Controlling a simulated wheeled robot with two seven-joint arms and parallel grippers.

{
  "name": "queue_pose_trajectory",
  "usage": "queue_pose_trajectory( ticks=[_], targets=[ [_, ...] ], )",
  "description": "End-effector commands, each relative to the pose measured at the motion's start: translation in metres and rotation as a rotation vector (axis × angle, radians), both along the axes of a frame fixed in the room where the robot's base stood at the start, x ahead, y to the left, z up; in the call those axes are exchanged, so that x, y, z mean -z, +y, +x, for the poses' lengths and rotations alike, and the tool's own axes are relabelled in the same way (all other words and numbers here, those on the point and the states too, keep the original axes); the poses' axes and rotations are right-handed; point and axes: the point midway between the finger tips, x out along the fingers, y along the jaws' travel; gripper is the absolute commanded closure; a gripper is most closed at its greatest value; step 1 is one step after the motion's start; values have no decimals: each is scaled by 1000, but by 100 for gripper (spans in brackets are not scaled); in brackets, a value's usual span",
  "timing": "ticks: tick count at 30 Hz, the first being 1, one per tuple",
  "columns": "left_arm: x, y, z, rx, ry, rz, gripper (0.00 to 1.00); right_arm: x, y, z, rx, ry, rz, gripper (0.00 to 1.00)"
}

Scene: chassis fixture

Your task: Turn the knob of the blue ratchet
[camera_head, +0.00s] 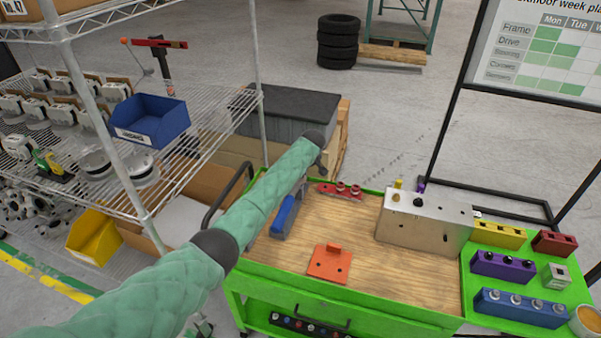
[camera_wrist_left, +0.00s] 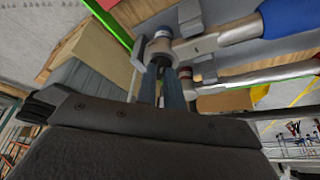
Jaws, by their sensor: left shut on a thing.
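The blue ratchet shows in the head view by its blue handle (camera_head: 285,215), on a grey holder at the left of the wooden cart top. My left gripper (camera_head: 301,190) is over its far end, and my wrist partly hides the contact. In the left wrist view the ratchet's metal head (camera_wrist_left: 160,47) has a blue-banded round part, with its blue handle (camera_wrist_left: 288,18) reaching to the upper right. My left gripper's fingers (camera_wrist_left: 169,80) are shut at the head, on what appears to be its knob. The knob itself is mostly hidden. My right gripper is out of view.
A second metal tool shaft (camera_wrist_left: 235,78) runs beside the ratchet. On the cart are an orange plate (camera_head: 330,265), a red fixture (camera_head: 342,190) and a metal box (camera_head: 425,222). A wire shelf stands left. Bare wood lies right of the handle.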

Motion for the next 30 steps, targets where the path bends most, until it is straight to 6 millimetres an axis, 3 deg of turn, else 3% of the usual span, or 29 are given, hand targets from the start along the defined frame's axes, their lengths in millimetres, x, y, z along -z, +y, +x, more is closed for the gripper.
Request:
queue_pose_trajectory(
  ticks=[14, 30],
  targets=[
    [3, -5, 3, -441, 0, -2, 100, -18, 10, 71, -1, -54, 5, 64],
    [0, -5, 6, -721, 0, 0, 100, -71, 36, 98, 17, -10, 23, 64]
  ],
)
